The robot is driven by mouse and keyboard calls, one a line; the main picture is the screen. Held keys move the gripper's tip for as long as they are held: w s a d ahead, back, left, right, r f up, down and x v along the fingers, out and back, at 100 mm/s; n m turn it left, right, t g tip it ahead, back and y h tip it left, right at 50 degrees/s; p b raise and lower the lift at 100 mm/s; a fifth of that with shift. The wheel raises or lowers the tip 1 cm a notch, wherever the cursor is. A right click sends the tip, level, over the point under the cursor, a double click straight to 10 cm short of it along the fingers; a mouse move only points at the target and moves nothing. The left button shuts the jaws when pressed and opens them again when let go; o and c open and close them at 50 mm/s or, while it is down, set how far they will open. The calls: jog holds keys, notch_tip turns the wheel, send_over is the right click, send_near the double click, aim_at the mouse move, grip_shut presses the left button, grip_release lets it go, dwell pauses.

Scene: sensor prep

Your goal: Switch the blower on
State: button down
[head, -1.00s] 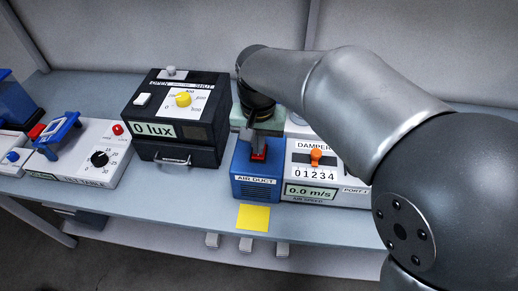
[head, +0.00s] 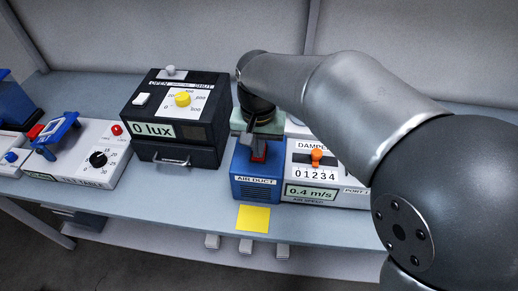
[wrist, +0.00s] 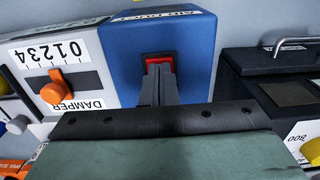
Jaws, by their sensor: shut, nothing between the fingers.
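The blower is the blue box labelled AIR DUCT (head: 257,188), standing near the front of the bench. Its red rocker switch (wrist: 157,62) is on top and shows in the wrist view, partly hidden by my fingers. My gripper (wrist: 160,70) is shut and empty, with its fingertips at the near edge of the switch; I cannot tell whether they touch it. In the head view my gripper (head: 259,152) is over the blue box, in front of the switch. The air speed display (head: 311,192) on the white damper unit beside it reads 0.4 m/s.
The damper unit's orange lever (head: 317,157) stands close to the right of the blower. A black lux box (head: 176,116) stands to the left. A yellow note (head: 252,218) lies at the bench's front edge. My arm covers the right side.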

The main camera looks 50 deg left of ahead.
notch_tip(320, 180, up, 7)
jog(key=p, duration=0.5)
dwell(0.8)
jog(key=w+d+r+m, duration=0.1)
jog(key=w+d+m, duration=0.1)
jog(key=w+d, duration=0.65)
jog(key=w+d+r+m, duration=0.1)
jog(key=w+d+r, duration=0.15)
jog(key=d, duration=1.15)
jog(key=s+d+f+m, duration=0.1)
jog(key=s+d, duration=0.2)
jog(key=d, duration=0.5)
jog(key=s+d+f+m, duration=0.2)
jog(key=s+d, duration=0.1)
jog(key=d, duration=0.6)
jog(key=s+d+f+m+t, duration=0.1)
jog(key=s+d+f+m, duration=0.1)
jog(key=d, duration=0.7)
jog(key=shift+s+d, duration=0.2)
jog(key=shift+s, duration=0.2)
jog(key=c, duration=2.1)
grip_release()
jog(key=shift+c, duration=0.2)
